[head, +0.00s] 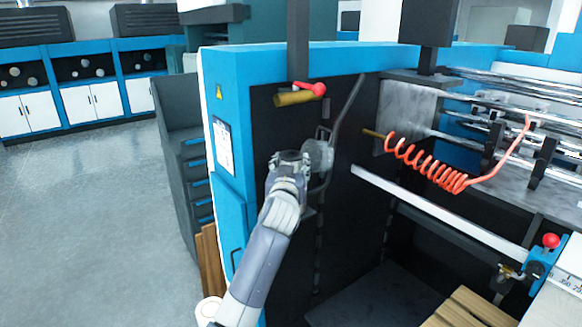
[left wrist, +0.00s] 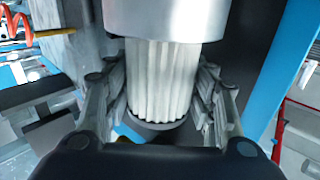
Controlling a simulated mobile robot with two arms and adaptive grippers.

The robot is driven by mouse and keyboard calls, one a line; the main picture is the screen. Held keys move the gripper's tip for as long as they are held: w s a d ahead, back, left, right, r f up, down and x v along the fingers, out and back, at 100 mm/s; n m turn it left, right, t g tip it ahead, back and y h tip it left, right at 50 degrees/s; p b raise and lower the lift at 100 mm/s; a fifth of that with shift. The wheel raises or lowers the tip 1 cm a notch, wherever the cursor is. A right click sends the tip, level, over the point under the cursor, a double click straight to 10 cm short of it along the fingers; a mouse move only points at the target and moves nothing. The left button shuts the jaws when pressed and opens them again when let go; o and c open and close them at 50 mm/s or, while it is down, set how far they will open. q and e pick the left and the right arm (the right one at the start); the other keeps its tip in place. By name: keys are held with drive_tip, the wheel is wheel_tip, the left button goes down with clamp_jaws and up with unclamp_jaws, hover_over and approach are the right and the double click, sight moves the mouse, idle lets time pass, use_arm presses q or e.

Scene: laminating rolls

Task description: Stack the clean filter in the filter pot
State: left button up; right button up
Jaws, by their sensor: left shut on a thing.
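A white pleated filter (left wrist: 160,85) with a dark end cap stands between the fingers of my left gripper (left wrist: 163,98) in the left wrist view. The gripper is shut on it. One end of the filter meets or enters a smooth silver cylinder, seemingly the filter pot (left wrist: 165,18); I cannot tell how deep it sits. In the head view my left gripper (head: 291,163) is at the dark side panel of the blue machine, beside a grey round housing (head: 319,155). The filter itself cannot be made out there. My right gripper is not in view.
The blue machine (head: 225,110) has a red-handled lever (head: 310,89) above my gripper and a dark bent bar (head: 347,108) close beside it. A coiled orange hose (head: 430,167) hangs to the right. Open floor (head: 90,220) lies at the left.

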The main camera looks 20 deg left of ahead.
use_arm(q)
drive_tip(key=shift+f, duration=0.35)
drive_tip(key=shift+s+d, duration=0.1)
drive_tip(key=shift+s, duration=0.2)
drive_tip(key=shift+w+f+b, duration=0.15)
drive_tip(key=shift+f+b, duration=0.35)
drive_tip(key=shift+f, duration=0.2)
drive_tip(key=o, duration=1.1)
drive_tip(key=shift+c, duration=0.2)
drive_tip(key=shift+r, duration=0.1)
